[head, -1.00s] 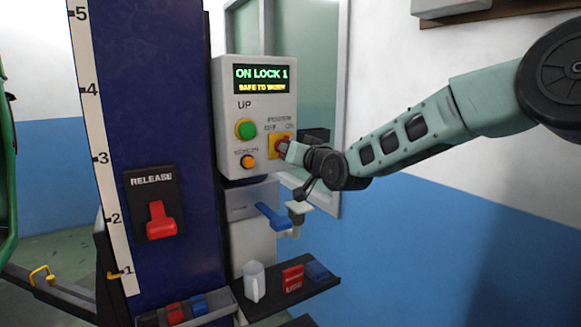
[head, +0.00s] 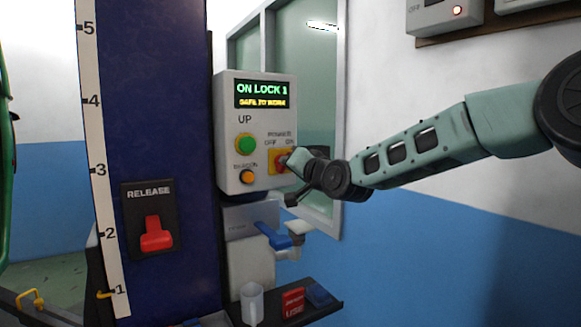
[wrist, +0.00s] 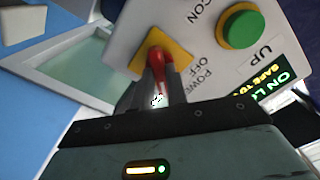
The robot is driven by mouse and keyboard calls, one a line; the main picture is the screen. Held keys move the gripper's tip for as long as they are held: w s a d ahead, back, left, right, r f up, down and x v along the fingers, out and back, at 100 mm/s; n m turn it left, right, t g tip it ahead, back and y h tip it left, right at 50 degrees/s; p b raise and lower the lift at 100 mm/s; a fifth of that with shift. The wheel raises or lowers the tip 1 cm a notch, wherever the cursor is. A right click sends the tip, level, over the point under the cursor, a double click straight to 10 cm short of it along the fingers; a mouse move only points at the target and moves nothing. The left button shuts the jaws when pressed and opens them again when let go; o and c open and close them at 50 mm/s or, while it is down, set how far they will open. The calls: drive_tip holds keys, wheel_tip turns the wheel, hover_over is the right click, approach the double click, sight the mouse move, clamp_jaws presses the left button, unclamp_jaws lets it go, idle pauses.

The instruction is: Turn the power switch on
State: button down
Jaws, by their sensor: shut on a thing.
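The power switch (head: 281,162) is a red handle on a yellow plate at the lower right of the grey control box (head: 262,112). OFF and ON are printed above it. My gripper (head: 289,158) reaches it from the right and is shut on it. In the wrist view the red handle (wrist: 154,58) sits between my two fingers (wrist: 158,84), which cover part of it. Which mark the handle points to I cannot tell. The box's display (head: 261,94) is lit and reads ON LOCK 1, SAFE TO WORK.
A green UP button (head: 245,143) and an orange button (head: 246,177) are left of the switch. A red release lever (head: 155,235) is on the blue column (head: 157,110). A blue-handled valve (head: 272,234) and a shelf (head: 325,313) with a jug (head: 252,303) are below.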

drive_tip(key=c, duration=1.4)
unclamp_jaws()
drive_tip(key=shift+d, duration=0.1)
drive_tip(key=b+v, duration=0.4)
drive_tip(key=v, duration=1.3)
drive_tip(key=shift+s+d, duration=0.1)
drive_tip(key=shift+s, duration=0.05)
